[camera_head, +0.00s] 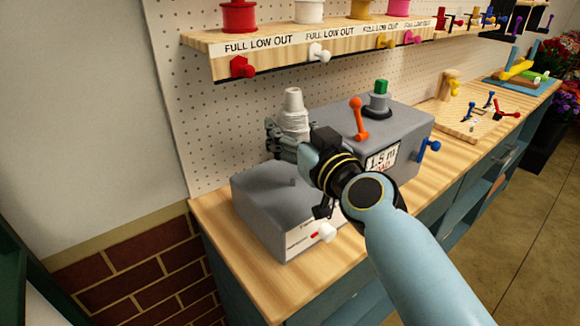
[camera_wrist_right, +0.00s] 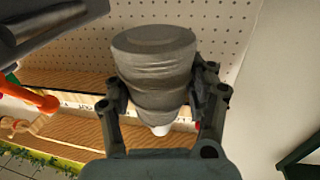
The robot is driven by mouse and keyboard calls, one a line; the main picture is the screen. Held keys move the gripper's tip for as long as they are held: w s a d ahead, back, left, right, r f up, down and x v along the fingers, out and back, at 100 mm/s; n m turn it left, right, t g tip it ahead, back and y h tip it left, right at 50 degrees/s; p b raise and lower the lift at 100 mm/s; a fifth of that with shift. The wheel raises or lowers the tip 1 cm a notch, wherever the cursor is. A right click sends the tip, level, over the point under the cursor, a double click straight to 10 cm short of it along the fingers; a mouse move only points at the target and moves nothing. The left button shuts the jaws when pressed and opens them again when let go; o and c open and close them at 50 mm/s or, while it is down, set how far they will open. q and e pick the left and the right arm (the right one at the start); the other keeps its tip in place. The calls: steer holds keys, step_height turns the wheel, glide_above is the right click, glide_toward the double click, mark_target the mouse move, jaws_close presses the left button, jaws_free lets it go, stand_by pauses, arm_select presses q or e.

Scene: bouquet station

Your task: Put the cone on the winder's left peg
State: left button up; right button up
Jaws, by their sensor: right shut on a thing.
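The cone (camera_head: 293,112) is pale, wound with thread, and stands upright with its narrow end up. My right gripper (camera_head: 284,141) is shut on it. In the right wrist view the cone (camera_wrist_right: 155,65) sits between the two fingers, its wide base toward the top of the picture. The winder (camera_head: 268,212) is a grey machine with a low left part and a taller right part. Its left peg (camera_head: 292,182) shows as a small dark stub on the low part's top. The cone is behind and above this peg, apart from it. My left gripper is not in view.
An orange lever (camera_head: 357,118) and a post with a green top (camera_head: 381,88) rise from the winder's taller part. A blue knob (camera_head: 430,147) sticks out at its right. A spool shelf (camera_head: 330,40) runs above. Bare bench (camera_head: 215,212) lies left of the winder.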

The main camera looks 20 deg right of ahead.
mark_target(292, 179)
step_height(292, 179, down, 3)
steer(key=shift+f+b, duration=0.1)
steer(key=shift+b, duration=0.5)
step_height(292, 179, down, 4)
steer(key=b, duration=0.2)
steer(key=shift+b, duration=0.35)
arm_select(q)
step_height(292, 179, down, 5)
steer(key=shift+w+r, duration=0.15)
arm_select(e)
steer(key=shift+r, duration=0.2)
steer(key=shift+f, duration=0.1)
steer(key=o, duration=0.8)
steer(key=shift+f, duration=0.1)
steer(key=shift+c, duration=0.2)
steer(key=o, duration=0.5)
